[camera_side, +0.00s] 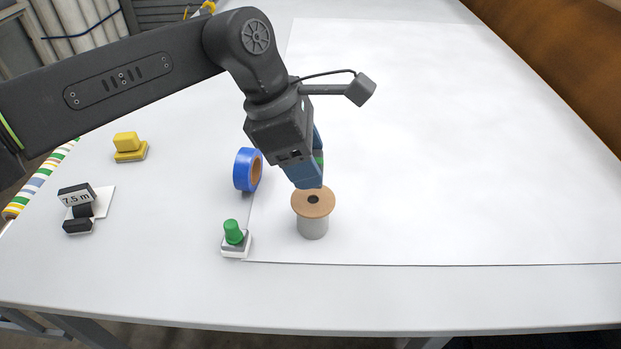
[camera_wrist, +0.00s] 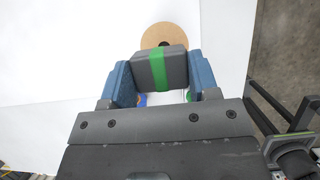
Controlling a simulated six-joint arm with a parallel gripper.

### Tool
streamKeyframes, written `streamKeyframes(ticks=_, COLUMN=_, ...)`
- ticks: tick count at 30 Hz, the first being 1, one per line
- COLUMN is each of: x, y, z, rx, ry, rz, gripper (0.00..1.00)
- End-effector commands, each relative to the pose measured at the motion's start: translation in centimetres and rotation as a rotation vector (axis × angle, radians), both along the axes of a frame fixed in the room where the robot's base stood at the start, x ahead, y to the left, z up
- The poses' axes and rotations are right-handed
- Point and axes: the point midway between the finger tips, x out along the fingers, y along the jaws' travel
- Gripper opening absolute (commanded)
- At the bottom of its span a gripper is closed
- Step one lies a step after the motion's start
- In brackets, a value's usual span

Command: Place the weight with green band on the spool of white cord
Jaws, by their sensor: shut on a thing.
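The weight with green band (camera_wrist: 174,68) is a dark grey block with a green stripe, held between the two blue fingers of my gripper (camera_wrist: 160,78) in the wrist view. In the side view my gripper (camera_side: 306,174) is above and just behind the spool, and its fingers hide most of the weight. The spool of white cord (camera_side: 313,221) stands upright on the table, with a tan top flange and a dark centre hole. In the wrist view the spool's tan flange (camera_wrist: 165,34) shows just beyond the weight, partly covered by it. I cannot tell whether they touch.
A blue tape roll (camera_side: 248,170) stands left of the spool. A green-knobbed block (camera_side: 234,239) sits at its front left. A yellow block (camera_side: 129,146) and a black "7.5 m" block (camera_side: 77,196) are farther left. The white sheet (camera_side: 450,140) is clear to the right.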

Motion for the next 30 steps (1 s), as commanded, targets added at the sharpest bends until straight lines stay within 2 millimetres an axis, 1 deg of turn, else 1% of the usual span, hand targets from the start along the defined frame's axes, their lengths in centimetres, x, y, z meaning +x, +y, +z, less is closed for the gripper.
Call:
streamKeyframes(ticks=1, x=-0.1, y=-0.4, z=0.0, rx=-0.004, ry=-0.003, rz=0.0, gripper=0.16)
streamKeyframes(ticks=5, x=-0.2, y=-0.6, z=-0.6, rx=-0.003, ry=-0.001, rz=0.002, gripper=0.16)
streamKeyframes(ticks=12, x=-0.2, y=-0.6, z=-3.6, rx=-0.003, ry=-0.001, rz=0.001, gripper=0.16)
streamKeyframes(ticks=14, x=-0.2, y=-0.6, z=-4.0, rx=-0.004, ry=-0.002, rz=0.001, gripper=0.16)
streamKeyframes(ticks=26, x=-0.2, y=-0.6, z=-4.5, rx=-0.004, ry=-0.003, rz=0.0, gripper=0.16)
streamKeyframes(ticks=27, x=-0.2, y=-0.6, z=-4.7, rx=-0.001, ry=-0.001, rz=0.0, gripper=0.56)
streamKeyframes(ticks=30, x=-0.2, y=-0.6, z=-4.7, rx=-0.001, ry=-0.001, rz=0.0, gripper=0.66)
